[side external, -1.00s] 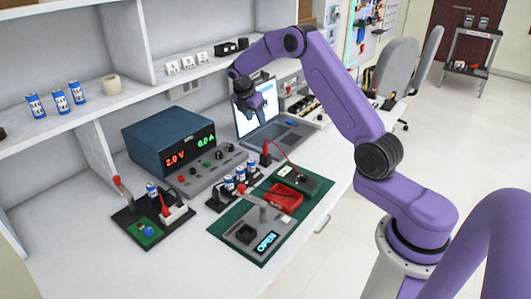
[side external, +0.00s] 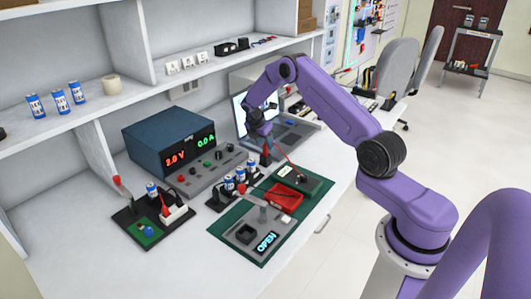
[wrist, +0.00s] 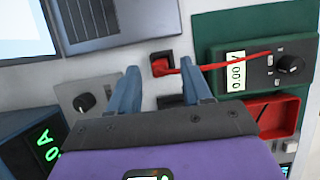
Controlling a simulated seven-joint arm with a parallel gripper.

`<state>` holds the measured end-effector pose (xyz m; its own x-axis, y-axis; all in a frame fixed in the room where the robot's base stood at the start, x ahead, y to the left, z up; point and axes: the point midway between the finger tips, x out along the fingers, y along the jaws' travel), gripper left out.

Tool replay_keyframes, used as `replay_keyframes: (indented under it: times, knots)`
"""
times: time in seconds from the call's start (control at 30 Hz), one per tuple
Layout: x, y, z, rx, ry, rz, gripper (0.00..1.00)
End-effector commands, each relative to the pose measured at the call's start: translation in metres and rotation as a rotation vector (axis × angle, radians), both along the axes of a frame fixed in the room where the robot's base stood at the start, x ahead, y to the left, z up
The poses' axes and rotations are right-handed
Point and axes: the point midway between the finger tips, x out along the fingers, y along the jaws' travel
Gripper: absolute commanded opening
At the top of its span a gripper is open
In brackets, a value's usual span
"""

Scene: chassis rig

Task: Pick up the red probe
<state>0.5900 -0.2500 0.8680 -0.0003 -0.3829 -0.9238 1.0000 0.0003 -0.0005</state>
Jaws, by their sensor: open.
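The red probe (side external: 266,156) stands upright in a small black holder on the bench in front of the laptop. In the wrist view the probe (wrist: 160,66) shows from above as a red tip in its square black holder (wrist: 162,58). A red lead runs from it to the right onto the green multimeter (wrist: 265,60). My gripper (side external: 263,143) is open and above the probe. In the wrist view its two blue fingers (wrist: 162,82) lie to the left and right of the probe, with a gap on each side. Contact with the probe is not visible.
A blue power supply (side external: 168,140) stands at the left and the laptop (side external: 290,133) just behind. Several blue cells (side external: 235,180) stand close by.

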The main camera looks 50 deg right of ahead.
Motion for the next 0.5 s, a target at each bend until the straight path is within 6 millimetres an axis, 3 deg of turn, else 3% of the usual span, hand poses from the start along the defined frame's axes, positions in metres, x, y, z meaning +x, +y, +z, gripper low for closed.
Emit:
replay_keyframes:
  times: [0.2, 0.5]
  knots:
    - [0.0, -0.01, -0.023, 0.0, 0.0, -0.002, 0.49]
    - [0.0, -0.011, -0.026, 0.0, 0.0, -0.001, 0.46]
